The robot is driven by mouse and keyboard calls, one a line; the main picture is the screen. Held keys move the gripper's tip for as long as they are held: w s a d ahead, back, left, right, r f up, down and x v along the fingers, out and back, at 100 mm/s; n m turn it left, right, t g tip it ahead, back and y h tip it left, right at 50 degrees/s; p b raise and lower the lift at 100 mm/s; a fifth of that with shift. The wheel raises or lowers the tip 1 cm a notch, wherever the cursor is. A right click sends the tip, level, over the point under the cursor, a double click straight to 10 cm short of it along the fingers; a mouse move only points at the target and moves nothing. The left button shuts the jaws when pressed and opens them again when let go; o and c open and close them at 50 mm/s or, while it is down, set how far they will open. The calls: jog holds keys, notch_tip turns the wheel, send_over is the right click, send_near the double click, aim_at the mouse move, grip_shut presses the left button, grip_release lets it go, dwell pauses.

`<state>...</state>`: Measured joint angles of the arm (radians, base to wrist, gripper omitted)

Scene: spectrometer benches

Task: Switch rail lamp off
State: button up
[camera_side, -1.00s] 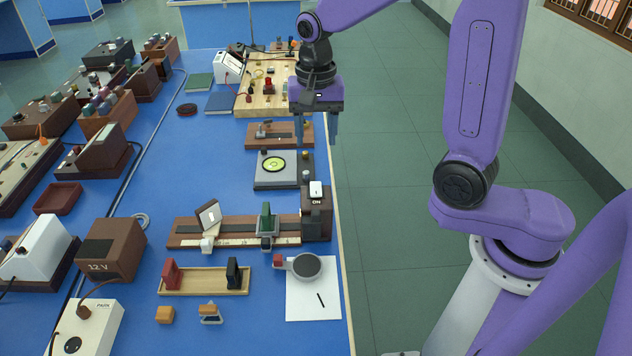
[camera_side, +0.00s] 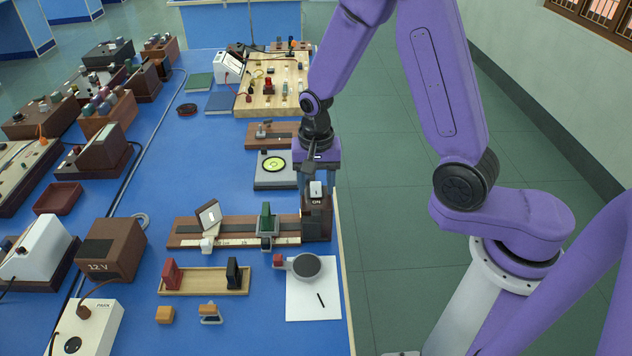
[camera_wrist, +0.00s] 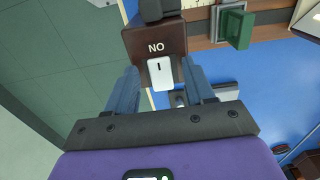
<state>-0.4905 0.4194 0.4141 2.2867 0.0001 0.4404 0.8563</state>
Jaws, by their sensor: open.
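The rail lamp is a dark brown box (camera_side: 318,225) at the right end of the optical rail (camera_side: 190,233). A white rocker switch (camera_side: 316,189) sits on its top, beside the word ON. My gripper (camera_side: 316,180) is low at the lamp, its fingers partly hidden in the side view. In the wrist view, the open fingers of my gripper (camera_wrist: 160,90) stand either side of the white switch (camera_wrist: 160,73), with nothing held. The brown lamp box (camera_wrist: 154,40) shows just past them. I cannot tell whether the fingers touch the lamp.
On the rail stand a tilted white screen (camera_side: 208,214) and a green holder (camera_side: 266,220). A grey plate with a yellow-green disc (camera_side: 273,178) lies just behind the lamp. A magnifier (camera_side: 306,266) lies on paper in front. The table's right edge is close.

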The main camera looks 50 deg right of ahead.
grip_shut()
jog(key=shift+w+d+g+y, duration=0.1)
jog(key=shift+d+g+y, duration=0.1)
jog(key=shift+g+y, duration=0.15)
jog(key=shift+w+d+g+y, duration=0.15)
jog(key=shift+w+g+y, duration=0.05)
jog(key=shift+g+y, duration=0.65)
grip_release()
jog(key=shift+r, duration=0.1)
